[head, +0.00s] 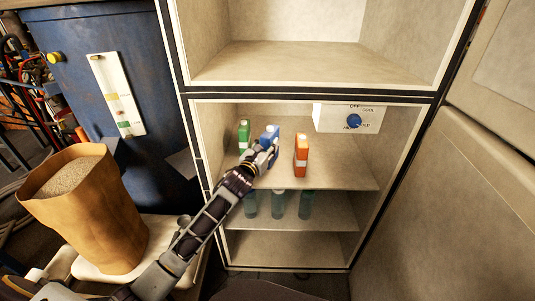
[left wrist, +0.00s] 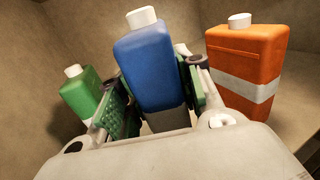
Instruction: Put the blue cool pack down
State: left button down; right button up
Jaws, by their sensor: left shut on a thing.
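The blue cool pack (head: 270,132) is a small blue bottle-shaped pack with a white cap, inside the open fridge above the upper shelf of the lower compartment. My left gripper (head: 263,150) is shut on it. In the left wrist view the blue pack (left wrist: 150,65) stands nearly upright between the green-padded fingers (left wrist: 155,100). Its lower end is hidden by the gripper, so I cannot tell whether it touches the shelf. A green pack (head: 244,133) is to its left and an orange pack (head: 301,153) to its right. My right gripper is not in view.
The shelf (head: 345,175) is bare right of the orange pack. A white control box with a blue dial (head: 353,121) hangs at upper right. Several teal bottles (head: 278,203) stand on the shelf below. A paper bag (head: 85,205) stands at left beside a blue cabinet (head: 110,50).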

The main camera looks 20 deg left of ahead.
pick_arm(q)
jog(key=shift+f, duration=0.45)
notch_tip(320, 180, down, 2)
jog(key=shift+f+b, duration=0.15)
jog(key=shift+b, duration=0.4)
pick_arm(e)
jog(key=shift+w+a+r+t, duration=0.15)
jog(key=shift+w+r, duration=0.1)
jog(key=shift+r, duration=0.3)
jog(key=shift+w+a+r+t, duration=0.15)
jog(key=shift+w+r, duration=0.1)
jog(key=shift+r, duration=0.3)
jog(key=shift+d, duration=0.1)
pick_arm(q)
jog(key=shift+f, duration=0.1)
jog(key=c, duration=1.4)
grip_release()
jog(key=shift+f, duration=0.15)
jog(key=o, duration=0.4)
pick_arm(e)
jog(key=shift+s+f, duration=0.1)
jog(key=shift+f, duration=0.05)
pick_arm(q)
jog(key=shift+o, duration=0.2)
